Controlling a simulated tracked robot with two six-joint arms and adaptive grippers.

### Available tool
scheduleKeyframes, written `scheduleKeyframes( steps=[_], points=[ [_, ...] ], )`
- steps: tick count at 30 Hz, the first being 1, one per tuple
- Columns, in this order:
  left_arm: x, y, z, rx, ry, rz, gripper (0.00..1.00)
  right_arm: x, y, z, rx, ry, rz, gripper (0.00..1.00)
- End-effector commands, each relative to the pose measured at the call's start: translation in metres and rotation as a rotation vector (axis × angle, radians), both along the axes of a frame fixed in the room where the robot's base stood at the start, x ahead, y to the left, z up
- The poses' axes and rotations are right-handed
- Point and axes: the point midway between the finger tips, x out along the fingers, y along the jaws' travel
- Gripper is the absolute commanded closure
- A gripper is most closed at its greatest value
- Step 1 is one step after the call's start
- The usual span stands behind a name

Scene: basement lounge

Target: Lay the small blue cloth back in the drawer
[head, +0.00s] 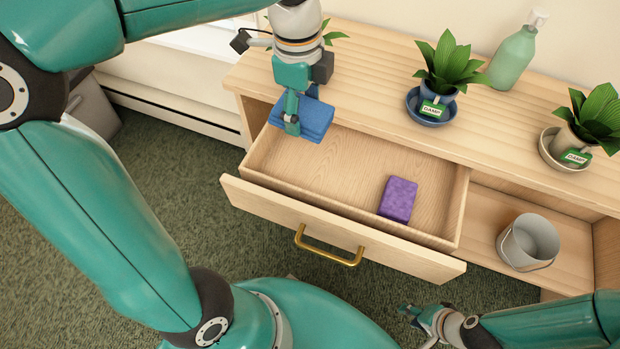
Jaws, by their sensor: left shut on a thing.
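The small blue cloth (316,121) is a folded flat pad. My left gripper (292,124) is shut on it and holds it above the back left part of the open drawer (300,170). The drawer is light wood with a brass handle (328,246). A purple folded cloth (398,199) lies in the drawer's right part. The rest of the drawer floor in view is bare. My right gripper (424,318) is low at the bottom right, in front of the drawer and away from it. Its fingers are too small to read.
On the cabinet top (385,75) stand a plant in a blue pot and saucer (428,118), a plant in a pale saucer (552,152) and a green bottle (513,58). Another plant is partly hidden behind my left gripper. A grey bucket (528,243) stands on the shelf right of the drawer.

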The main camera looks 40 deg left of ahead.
Motion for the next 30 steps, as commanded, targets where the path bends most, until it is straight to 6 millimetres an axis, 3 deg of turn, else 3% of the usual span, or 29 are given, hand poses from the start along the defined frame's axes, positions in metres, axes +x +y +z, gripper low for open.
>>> scheduleKeyframes(
  steps=[3,7,21,24,30],
  points=[
    [0.003,-0.007,0.016,-0.072,-0.016,0.030,0.60,0.000,0.000,-0.008,0.000,0.000,0.000,0.63],
    [0.003,-0.009,0.010,-0.090,-0.014,0.037,0.60,0.000,0.000,-0.012,0.000,0.000,0.000,0.63],
    [0.002,-0.010,-0.108,-0.089,-0.009,0.037,0.60,0.000,0.000,-0.044,0.000,0.000,0.000,0.63],
    [0.003,-0.010,-0.123,-0.089,-0.012,0.036,0.60,0.000,0.000,-0.048,0.000,0.000,0.000,0.63],
    [0.003,-0.010,-0.137,-0.088,-0.014,0.035,0.60,0.000,0.000,-0.051,0.000,0.000,0.000,0.63]
  ],
)
